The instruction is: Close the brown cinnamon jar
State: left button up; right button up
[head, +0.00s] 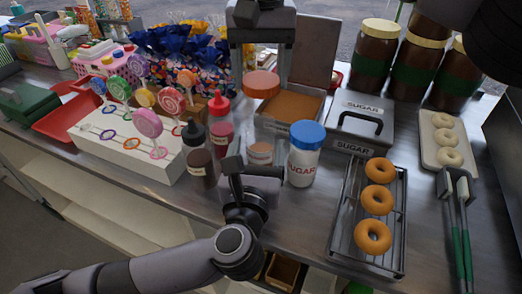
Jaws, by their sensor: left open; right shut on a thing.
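The open cinnamon jar (260,150) is a small clear jar with a pale label, standing on the counter left of the blue-lidded sugar jar. Its lower part is hidden behind my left gripper (250,172), which is open in front of it. I cannot tell whether the fingers touch the jar. The orange-brown lid (262,85) is off the jar, up in the air above and behind it. My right gripper (262,72) comes down from the top and is shut on this lid.
The sugar jar (305,155) stands close on the right, and sauce bottles (199,160) on the left. Behind is an orange-brown filled tray (290,127). A doughnut rack (345,225) is at the right. A lollipop stand (125,145) is at the left.

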pick_arm(q)
jog(key=shift+w+d, duration=0.15)
jog(key=shift+w, duration=1)
jog(key=shift+w+d, duration=0.15)
jog(key=shift+w, duration=1)
jog(key=c, duration=1.2)
pick_arm(e)
send_over(261, 120)
jog(key=shift+f, duration=2.5)
jog(key=shift+f, duration=0.1)
jog(key=shift+f, duration=0.8)
jog(key=shift+f, duration=0.55)
